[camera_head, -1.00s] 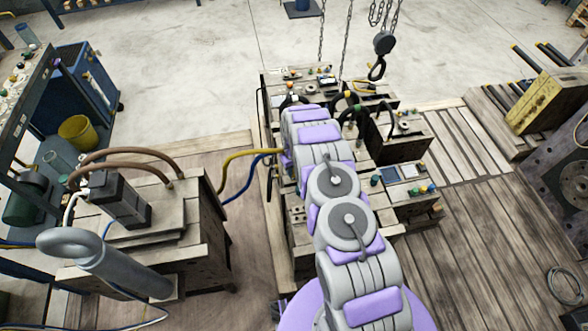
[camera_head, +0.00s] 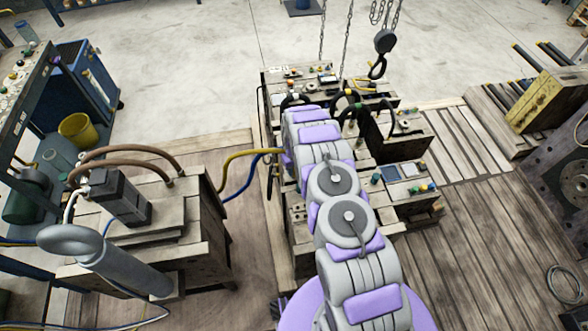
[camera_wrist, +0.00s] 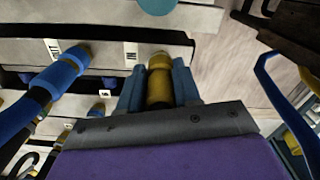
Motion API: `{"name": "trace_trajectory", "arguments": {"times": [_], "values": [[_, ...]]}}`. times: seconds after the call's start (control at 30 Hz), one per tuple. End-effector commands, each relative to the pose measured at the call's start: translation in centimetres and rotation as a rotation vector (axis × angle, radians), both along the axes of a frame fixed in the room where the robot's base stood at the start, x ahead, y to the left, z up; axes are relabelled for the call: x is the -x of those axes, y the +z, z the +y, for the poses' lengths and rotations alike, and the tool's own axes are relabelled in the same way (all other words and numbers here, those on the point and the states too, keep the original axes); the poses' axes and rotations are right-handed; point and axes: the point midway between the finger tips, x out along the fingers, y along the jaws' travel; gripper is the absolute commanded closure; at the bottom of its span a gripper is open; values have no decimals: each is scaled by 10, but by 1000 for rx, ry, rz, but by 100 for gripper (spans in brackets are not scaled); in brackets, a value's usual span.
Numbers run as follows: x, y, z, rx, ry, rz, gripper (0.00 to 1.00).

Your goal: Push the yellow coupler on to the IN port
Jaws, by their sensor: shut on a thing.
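In the wrist view my gripper (camera_wrist: 159,70) has its two blue-grey fingers closed on the sides of the yellow coupler (camera_wrist: 159,88). The coupler's front end points at the face of a pale block (camera_wrist: 105,50), just right of a white label (camera_wrist: 130,50) that seems to read IN. The front end is at or very near the block face; I cannot tell whether it is seated on the port, which is hidden. In the head view my arm hides the gripper and coupler; a yellow hose (camera_head: 238,157) runs towards them.
A blue coupler (camera_wrist: 52,80) sits left of the gripper, by another label (camera_wrist: 53,48). A blue hose (camera_wrist: 275,95) loops close on the right. In the head view a blue hose (camera_head: 243,184) hangs below the yellow one, and a chain hook (camera_head: 377,68) hangs behind the bench.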

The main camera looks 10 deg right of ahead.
Motion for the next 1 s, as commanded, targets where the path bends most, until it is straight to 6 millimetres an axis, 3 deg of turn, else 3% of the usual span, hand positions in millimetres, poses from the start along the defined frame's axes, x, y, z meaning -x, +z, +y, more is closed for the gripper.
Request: {"name": "trace_trajectory", "arguments": {"times": [1.0], "values": [[0,-8,-1,0,-1,0,100]]}}
